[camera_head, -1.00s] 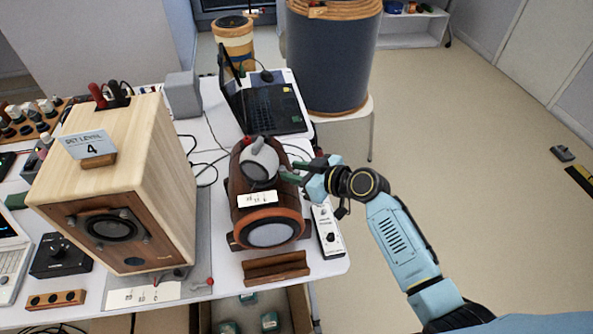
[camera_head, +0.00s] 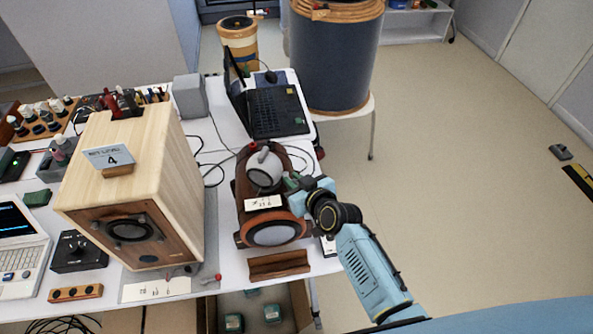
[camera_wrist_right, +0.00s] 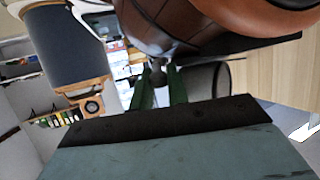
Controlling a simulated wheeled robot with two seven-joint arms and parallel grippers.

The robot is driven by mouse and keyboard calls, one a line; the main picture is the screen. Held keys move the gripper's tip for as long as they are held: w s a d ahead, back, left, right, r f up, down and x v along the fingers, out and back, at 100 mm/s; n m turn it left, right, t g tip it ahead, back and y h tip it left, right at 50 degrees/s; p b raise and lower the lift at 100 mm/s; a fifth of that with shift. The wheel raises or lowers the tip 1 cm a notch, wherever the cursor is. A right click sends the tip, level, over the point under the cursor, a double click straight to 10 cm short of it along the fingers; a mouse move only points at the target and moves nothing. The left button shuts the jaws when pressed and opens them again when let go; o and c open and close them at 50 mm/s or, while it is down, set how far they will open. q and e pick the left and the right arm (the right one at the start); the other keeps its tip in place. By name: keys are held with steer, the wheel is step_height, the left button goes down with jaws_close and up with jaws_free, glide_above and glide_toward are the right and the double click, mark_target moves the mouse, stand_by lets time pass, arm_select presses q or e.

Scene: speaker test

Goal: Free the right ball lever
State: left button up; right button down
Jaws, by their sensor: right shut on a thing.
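The brown round-bodied device (camera_head: 243,200) with an orange-brown front ring stands on the white table, with a grey-white ball-shaped part (camera_head: 265,170) on top and a paper label in front. My right gripper (camera_head: 291,183) reaches its right side. In the right wrist view, the green fingers are closed around a small dark ball, the ball lever (camera_wrist_right: 158,77), beside the device's brown body (camera_wrist_right: 185,25). In the head view the fingers hide this lever. My left gripper is not in view.
A pale wooden speaker box (camera_head: 150,190) with a level card stands left of the device. A laptop (camera_head: 275,110) is behind it. A brown wooden stand (camera_head: 278,265) lies in front. A large dark drum (camera_head: 335,60) stands behind right.

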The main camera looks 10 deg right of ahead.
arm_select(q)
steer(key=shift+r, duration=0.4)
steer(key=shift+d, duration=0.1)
arm_select(e)
steer(key=c, duration=1.4)
jaws_free()
steer(key=shift+s+a, duration=0.1)
steer(key=shift+o, duration=0.2)
